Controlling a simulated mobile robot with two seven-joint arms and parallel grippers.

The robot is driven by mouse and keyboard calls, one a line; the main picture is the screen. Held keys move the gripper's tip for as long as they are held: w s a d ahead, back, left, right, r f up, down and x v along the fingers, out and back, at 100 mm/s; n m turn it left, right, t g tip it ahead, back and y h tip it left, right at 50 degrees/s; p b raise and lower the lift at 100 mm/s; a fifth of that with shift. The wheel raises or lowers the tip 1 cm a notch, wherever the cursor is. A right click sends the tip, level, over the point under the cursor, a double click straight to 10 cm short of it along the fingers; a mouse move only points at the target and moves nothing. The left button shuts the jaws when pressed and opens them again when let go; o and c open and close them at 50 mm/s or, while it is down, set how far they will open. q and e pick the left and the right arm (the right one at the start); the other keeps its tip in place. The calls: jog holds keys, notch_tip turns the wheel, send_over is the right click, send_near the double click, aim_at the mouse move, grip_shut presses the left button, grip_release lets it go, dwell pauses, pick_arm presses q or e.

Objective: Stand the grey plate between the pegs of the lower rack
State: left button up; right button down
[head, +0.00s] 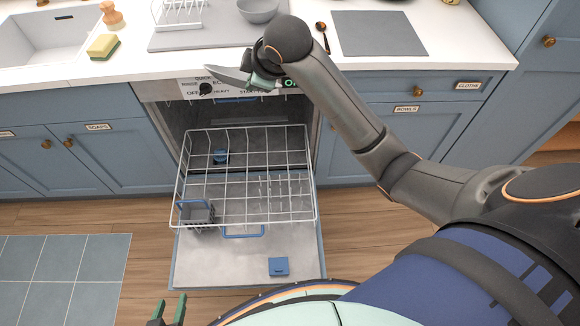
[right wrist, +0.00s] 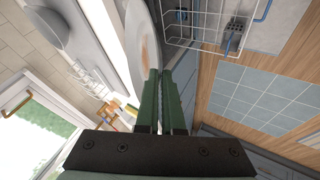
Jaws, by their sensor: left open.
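The grey plate (head: 230,75) shows nearly edge-on in the head view, above the dishwasher's front panel. In the right wrist view the plate (right wrist: 143,40) has a brown smear. My right gripper (head: 264,82) is shut on its rim; its green fingers (right wrist: 160,78) are close together there. The lower rack (head: 180,185) is a white wire basket, pulled out over the open dishwasher door. Its pegs (head: 285,184) stand in the right part, empty. My left gripper (head: 167,308) is open and empty at the bottom edge, left of the door.
A grey cutlery basket (head: 197,213) sits in the rack's front left corner. A blue block (head: 278,266) is on the open door (head: 205,270). On the counter are a sponge (head: 103,46), a bowl (head: 258,10), a spoon (head: 322,36) and a grey board (head: 378,33).

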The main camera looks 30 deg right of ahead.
pick_arm(q)
jog(key=shift+w+d+f+b, duration=0.5)
jog(key=shift+d+f+b, duration=0.55)
jog(key=shift+f+b, duration=6.9)
jog(key=w+r+m+t+h+b, duration=0.1)
jog(key=w+r+t+b, duration=0.1)
jog(key=r, duration=0.5)
jog(key=shift+w+t+b, duration=0.4)
jog(key=shift+w+b, duration=0.05)
jog(key=shift+w, duration=0.7)
pick_arm(e)
jog(key=s+d+f+m, duration=0.1)
jog(key=f+m, duration=0.4)
jog(key=f, duration=1.1)
jog(key=s+d+f+m+t, duration=0.1)
jog(key=s+d+f+m, duration=0.1)
jog(key=f, duration=1.3)
jog(key=s+d+f+m+t, duration=0.1)
jog(key=f+m, duration=0.6)
jog(key=f, duration=0.9)
jog(key=shift+s+d+f+m+y, duration=0.35)
jog(key=shift+s+d, duration=0.2)
jog(key=shift+d, duration=0.75)
